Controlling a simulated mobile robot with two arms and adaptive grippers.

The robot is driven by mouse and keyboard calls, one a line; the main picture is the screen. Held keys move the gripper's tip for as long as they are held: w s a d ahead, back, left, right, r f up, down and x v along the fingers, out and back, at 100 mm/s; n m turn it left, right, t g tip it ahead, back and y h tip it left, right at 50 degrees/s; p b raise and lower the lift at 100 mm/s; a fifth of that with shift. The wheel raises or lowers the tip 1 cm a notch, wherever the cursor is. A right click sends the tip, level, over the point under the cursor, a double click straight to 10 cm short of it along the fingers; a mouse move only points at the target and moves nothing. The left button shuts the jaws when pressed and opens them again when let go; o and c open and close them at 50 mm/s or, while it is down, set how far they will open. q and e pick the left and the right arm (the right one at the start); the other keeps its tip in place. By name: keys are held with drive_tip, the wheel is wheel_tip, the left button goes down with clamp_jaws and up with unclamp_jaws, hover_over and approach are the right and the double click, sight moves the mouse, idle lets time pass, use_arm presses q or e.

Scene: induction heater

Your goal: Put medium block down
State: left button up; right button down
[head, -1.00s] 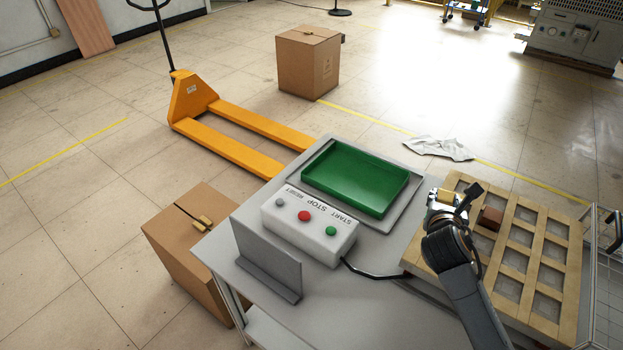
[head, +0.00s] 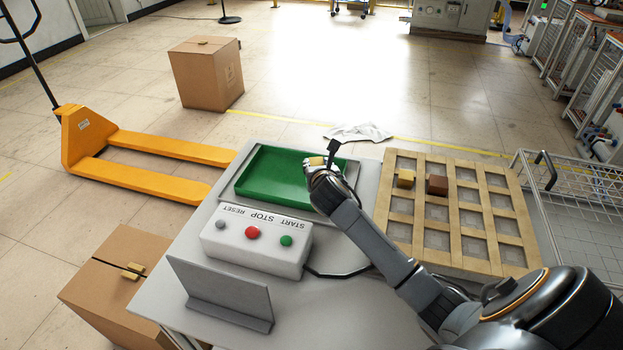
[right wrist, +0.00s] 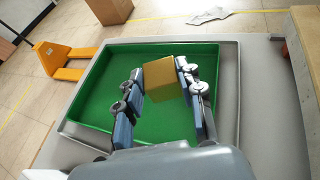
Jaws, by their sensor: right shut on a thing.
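My right gripper (head: 322,164) is over the right part of the green tray (head: 262,181) in the head view. It is shut on a yellow block (head: 315,161), which I take to be the medium block. In the right wrist view the yellow block (right wrist: 172,78) sits between the two fingers of the right gripper (right wrist: 170,85), with the green tray floor (right wrist: 160,125) behind it. The block looks held above the tray; its exact height I cannot tell. My left gripper is not in view.
A wooden grid rack (head: 462,217) on the right holds a smaller yellow block (head: 405,178) and a brown block (head: 437,185). A button box (head: 257,240) stands in front of the tray, with a grey upright plate (head: 222,293) nearer. A wire basket (head: 575,195) is far right.

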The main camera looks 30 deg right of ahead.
drive_tip(key=w+f, duration=0.1)
drive_tip(key=w+d+f, duration=0.1)
drive_tip(key=f, duration=0.1)
drive_tip(key=w+f, duration=0.1)
drive_tip(key=shift+w+d+f+b, duration=0.2)
drive_tip(key=shift+w+f+b, duration=0.1)
drive_tip(key=shift+f+b, duration=0.1)
wheel_tip(320, 180, down, 3)
drive_tip(key=shift+w+f, duration=0.1)
drive_tip(key=shift+f, duration=0.05)
